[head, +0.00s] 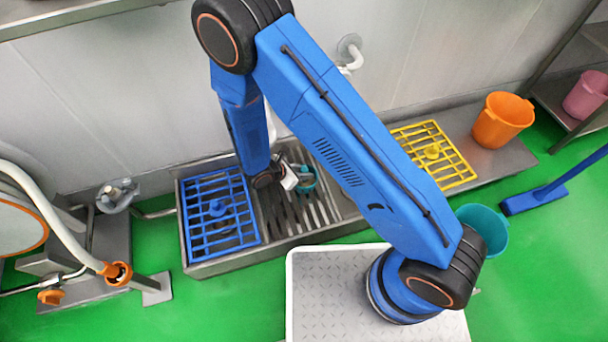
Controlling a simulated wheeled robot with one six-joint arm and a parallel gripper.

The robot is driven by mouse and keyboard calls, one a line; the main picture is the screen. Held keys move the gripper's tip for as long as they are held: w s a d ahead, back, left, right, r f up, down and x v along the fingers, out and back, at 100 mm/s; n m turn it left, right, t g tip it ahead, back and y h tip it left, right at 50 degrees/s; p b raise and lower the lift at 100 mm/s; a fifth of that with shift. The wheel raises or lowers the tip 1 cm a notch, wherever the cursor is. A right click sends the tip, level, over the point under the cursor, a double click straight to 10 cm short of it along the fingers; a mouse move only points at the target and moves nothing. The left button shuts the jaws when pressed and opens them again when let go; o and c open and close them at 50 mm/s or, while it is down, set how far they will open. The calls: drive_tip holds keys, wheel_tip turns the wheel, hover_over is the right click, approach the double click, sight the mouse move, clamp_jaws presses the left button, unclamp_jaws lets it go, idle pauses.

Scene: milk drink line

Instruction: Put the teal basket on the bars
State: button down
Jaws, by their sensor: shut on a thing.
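The teal basket (309,184) is small and round, and shows partly at my gripper (296,180), just right of its pale fingers. My gripper is shut on the basket and points down over the sink. The metal bars (318,212) run side by side in the sink section below, right of the blue rack. The basket appears over the bars' far part. I cannot tell whether it touches them. My blue arm and the gripper hide part of the basket and some of the bars.
A blue rack (217,236) lies in the sink's left section, and a yellow rack (455,169) lies at right. An orange bucket (502,122) stands on the metal counter. A teal bucket (490,218) is partly behind my arm. A hose (55,220) hangs at left.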

drive_tip(key=shift+f, duration=0.9)
drive_tip(key=shift+f, duration=0.1)
drive_tip(key=c, duration=1.5)
unclamp_jaws()
drive_tip(key=v, duration=1.2)
drive_tip(key=shift+a, duration=0.1)
